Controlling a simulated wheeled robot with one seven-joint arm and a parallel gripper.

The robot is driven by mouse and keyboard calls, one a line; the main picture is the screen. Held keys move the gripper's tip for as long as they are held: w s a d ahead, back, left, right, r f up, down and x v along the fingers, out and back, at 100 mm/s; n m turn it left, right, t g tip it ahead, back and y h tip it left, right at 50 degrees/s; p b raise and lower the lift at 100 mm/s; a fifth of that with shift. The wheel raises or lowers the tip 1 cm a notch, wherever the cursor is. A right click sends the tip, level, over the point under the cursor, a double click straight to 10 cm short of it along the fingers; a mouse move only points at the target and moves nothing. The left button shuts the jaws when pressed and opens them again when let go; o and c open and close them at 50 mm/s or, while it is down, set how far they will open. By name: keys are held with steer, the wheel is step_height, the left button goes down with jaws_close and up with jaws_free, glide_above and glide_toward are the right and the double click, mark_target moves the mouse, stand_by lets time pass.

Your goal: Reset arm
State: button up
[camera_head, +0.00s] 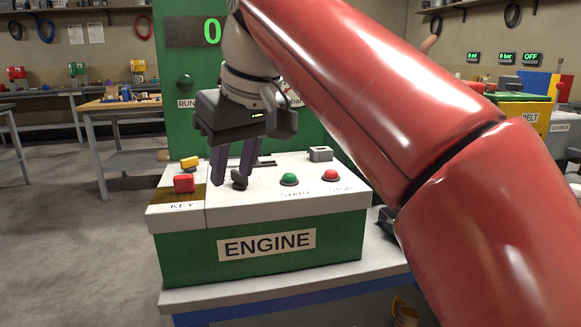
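My red arm reaches in from the right, and my gripper (231,180) hangs over the white top of the green ENGINE box (200,258). Its two dark purple fingers point down with a gap between them, so it is open. A black knob (239,180) shows right at the fingertips, closest to the right finger. I cannot tell whether they touch. No held object shows between the fingers.
A red block (185,183) by the KEY label, a green button (289,179), a red button (331,175) and a grey switch (320,154) are on the box top. A green panel (176,50) stands behind. A wooden workbench (120,106) is at left.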

steer(key=s+d+f+m+t+h, duration=0.1)
steer(key=s+d+f+m, duration=0.3)
steer(key=d+f, duration=0.7)
steer(key=s+d+f+m+t+h, duration=0.1)
steer(key=s+d+f+m, duration=0.3)
steer(key=s+d+f, duration=0.5)
steer(key=d+f+h, duration=0.1)
steer(key=d+f, duration=0.2)
steer(key=f, duration=0.5)
steer(key=shift+f+m, duration=0.3)
steer(key=shift+m, duration=0.1)
